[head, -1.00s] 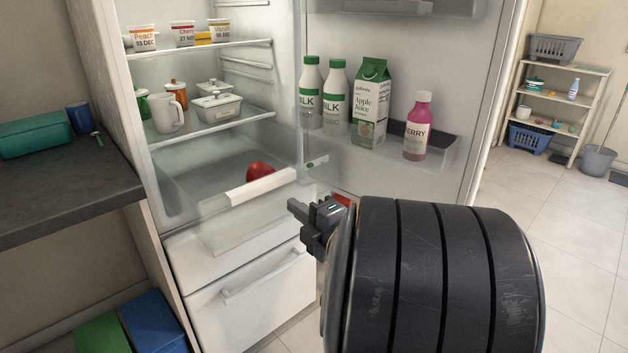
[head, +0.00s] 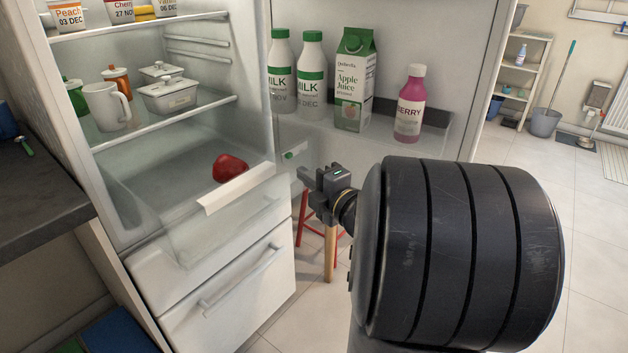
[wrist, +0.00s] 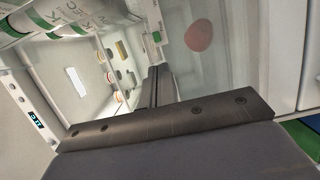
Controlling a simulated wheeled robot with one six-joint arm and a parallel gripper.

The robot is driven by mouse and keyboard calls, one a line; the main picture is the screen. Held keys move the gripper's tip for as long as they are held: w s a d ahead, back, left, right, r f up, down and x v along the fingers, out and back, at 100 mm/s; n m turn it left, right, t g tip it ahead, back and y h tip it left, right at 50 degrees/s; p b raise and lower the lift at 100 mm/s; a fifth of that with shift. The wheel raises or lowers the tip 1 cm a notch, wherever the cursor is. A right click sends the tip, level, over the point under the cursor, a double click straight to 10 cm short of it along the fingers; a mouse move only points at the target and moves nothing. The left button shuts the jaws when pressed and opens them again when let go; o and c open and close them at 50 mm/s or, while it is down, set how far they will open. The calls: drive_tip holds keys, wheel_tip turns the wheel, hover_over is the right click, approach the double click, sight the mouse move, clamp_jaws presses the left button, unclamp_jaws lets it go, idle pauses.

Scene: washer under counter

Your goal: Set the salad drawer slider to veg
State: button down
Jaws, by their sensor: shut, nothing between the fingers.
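The salad drawer (head: 232,192) is a clear bin low in the fridge, with a white front strip and a red pepper (head: 229,168) inside. A small green slider (head: 289,155) sits to the right of the drawer, near the door's hinge side. A small green part by a white strip in the wrist view (wrist: 156,38) looks like it. I cannot read its setting or any veg marking. My gripper (head: 303,177) is shut and empty, just below and right of the slider in the head view. Its closed fingers also show in the wrist view (wrist: 155,85). I cannot tell whether they touch anything.
The open fridge door with milk bottles (head: 311,75), a juice carton (head: 354,85) and a pink bottle (head: 409,105) stands behind my gripper. A red-legged stool (head: 302,218) is beyond it. A dark counter (head: 45,200) is at left.

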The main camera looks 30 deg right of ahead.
sight(298, 148)
drive_tip(key=w, duration=0.6)
drive_tip(key=shift+w+a+b, duration=0.2)
drive_tip(key=shift+a+b, duration=0.1)
drive_tip(key=shift+a, duration=0.1)
drive_tip(key=d, duration=0.2)
drive_tip(key=w+d, duration=0.2)
drive_tip(key=d, duration=0.1)
drive_tip(key=shift+d, duration=0.3)
drive_tip(key=shift+s, duration=0.1)
